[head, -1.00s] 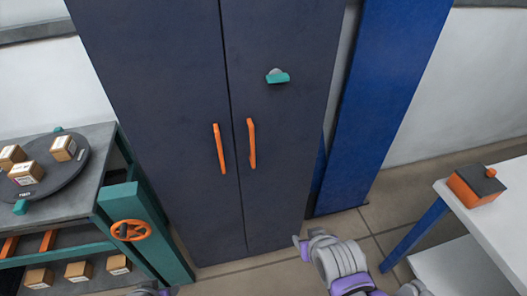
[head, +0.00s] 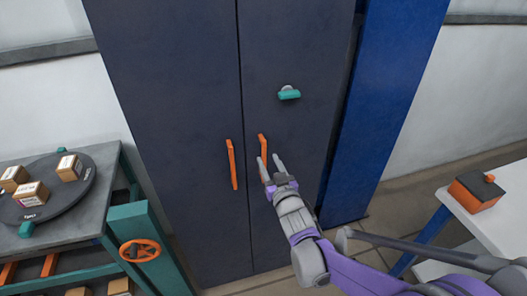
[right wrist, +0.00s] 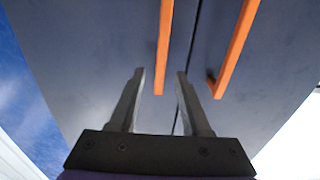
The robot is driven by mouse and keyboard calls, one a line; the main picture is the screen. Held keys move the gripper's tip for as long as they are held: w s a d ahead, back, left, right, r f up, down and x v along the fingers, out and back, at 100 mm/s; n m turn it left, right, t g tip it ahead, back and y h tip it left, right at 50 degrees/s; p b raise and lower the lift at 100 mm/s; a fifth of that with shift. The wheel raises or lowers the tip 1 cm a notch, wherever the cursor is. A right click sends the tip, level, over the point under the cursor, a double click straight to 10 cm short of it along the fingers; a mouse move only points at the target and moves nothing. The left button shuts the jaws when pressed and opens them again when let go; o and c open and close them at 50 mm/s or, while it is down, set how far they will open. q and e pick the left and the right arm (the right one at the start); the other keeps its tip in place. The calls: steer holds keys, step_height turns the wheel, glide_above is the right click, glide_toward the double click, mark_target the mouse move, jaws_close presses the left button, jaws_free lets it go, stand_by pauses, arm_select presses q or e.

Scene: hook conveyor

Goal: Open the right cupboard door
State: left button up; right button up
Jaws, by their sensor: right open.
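A tall dark cupboard has two shut doors. The right cupboard door (head: 300,50) carries a vertical orange handle (head: 262,145) and a teal turn-knob (head: 289,94) higher up. The left door (head: 165,70) has its own orange handle (head: 231,165). My right gripper (head: 270,166) is open and empty at the lower end of the right door's handle, partly covering it. In the right wrist view, that handle (right wrist: 164,45) appears between the open fingers (right wrist: 160,74); contact cannot be told. The left door's handle (right wrist: 236,45) is off to the right there. My left gripper is not in view.
A bench (head: 105,175) with a round dark turntable, small boxes and an orange handwheel (head: 139,250) stands at the left. A blue column (head: 390,100) is right of the cupboard. A white table (head: 490,222) with an orange box (head: 475,192) is at the right.

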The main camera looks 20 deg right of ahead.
mark_target(264, 154)
steer(key=w, duration=0.5)
steer(key=shift+w+a+p, duration=0.15)
steer(key=shift+p, duration=0.15)
jaws_close()
stand_by(1.1)
